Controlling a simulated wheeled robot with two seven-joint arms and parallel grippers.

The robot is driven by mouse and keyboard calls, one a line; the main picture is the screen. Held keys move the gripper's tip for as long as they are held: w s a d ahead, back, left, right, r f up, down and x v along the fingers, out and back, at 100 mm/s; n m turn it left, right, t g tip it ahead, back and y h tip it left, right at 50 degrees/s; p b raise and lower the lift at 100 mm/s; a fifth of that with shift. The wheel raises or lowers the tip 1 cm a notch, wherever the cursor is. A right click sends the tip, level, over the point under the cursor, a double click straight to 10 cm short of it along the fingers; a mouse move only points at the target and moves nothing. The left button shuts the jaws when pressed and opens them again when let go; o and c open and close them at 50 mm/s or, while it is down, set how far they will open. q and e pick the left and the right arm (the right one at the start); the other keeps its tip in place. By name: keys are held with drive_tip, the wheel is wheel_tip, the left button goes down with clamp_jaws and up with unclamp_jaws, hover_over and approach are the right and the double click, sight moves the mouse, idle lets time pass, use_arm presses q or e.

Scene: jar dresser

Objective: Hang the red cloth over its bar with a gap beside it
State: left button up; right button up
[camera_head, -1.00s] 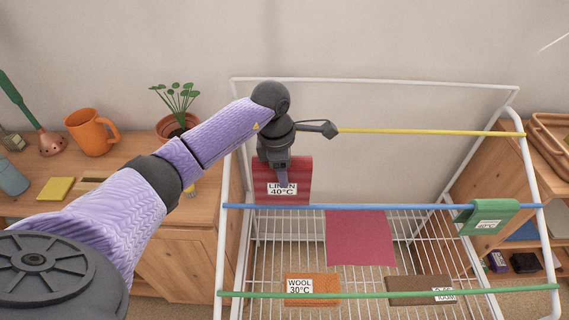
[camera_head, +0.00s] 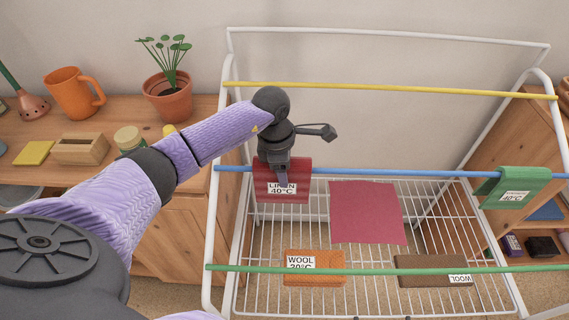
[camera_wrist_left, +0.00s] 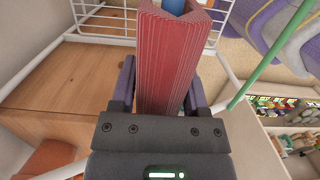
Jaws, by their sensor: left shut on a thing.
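The red striped cloth (camera_head: 296,191) has a white LINEN 40°C label and is folded. My left gripper (camera_head: 283,178) is shut on it from above, near the left end of the blue bar (camera_head: 400,173). The cloth covers a short stretch of that bar in the head view. In the left wrist view the cloth (camera_wrist_left: 165,60) stands between the fingers, with part of the blue bar (camera_wrist_left: 173,6) showing in its fold. Whether its weight rests on the bar I cannot tell. My right gripper is not in view.
A green cloth (camera_head: 513,188) hangs at the blue bar's right end; the bar between is bare. A plain crimson cloth (camera_head: 368,212) lies lower. Orange (camera_head: 315,279) and brown (camera_head: 420,262) cloths show around the green bar (camera_head: 375,270). The yellow bar (camera_head: 400,89) is empty.

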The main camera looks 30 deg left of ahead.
use_arm(q)
drive_tip(key=shift+f, duration=0.4)
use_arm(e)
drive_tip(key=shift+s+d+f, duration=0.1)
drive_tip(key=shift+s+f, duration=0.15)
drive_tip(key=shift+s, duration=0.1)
use_arm(q)
drive_tip(key=o, duration=1)
drive_tip(key=shift+o, duration=0.2)
wheel_tip(320, 180, up, 7)
drive_tip(key=p, duration=0.5)
drive_tip(key=shift+r, duration=0.15)
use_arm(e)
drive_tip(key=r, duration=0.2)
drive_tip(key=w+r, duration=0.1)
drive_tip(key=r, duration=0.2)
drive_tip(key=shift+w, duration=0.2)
